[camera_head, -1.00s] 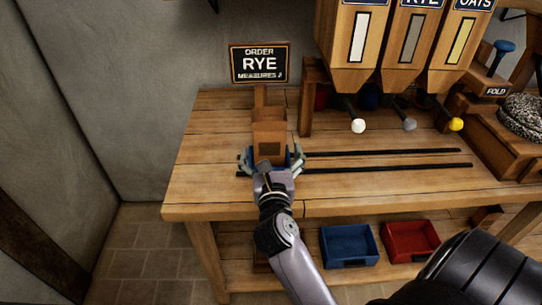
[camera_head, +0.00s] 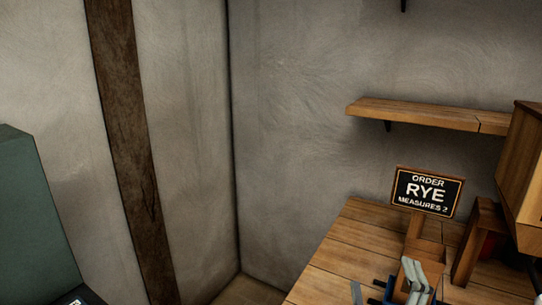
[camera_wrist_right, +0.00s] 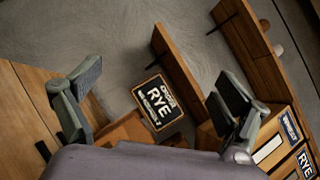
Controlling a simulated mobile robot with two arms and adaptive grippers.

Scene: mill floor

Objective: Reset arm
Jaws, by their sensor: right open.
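My right gripper (camera_head: 413,278) shows at the bottom right of the head view, at the bench, in front of the small wooden box (camera_head: 431,249) below the sign. Its lower part is cut off by the frame edge. In the right wrist view my right gripper (camera_wrist_right: 160,95) has its two grey-green fingers spread wide, with nothing held between them. My left gripper is not in view.
An order sign (camera_head: 427,191) reading RYE, measures 2, stands on the wooden bench (camera_head: 345,250). A wall shelf (camera_head: 425,114) hangs above. A wooden hopper (camera_head: 525,180) is at the right edge. A green object (camera_head: 30,220) stands at far left.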

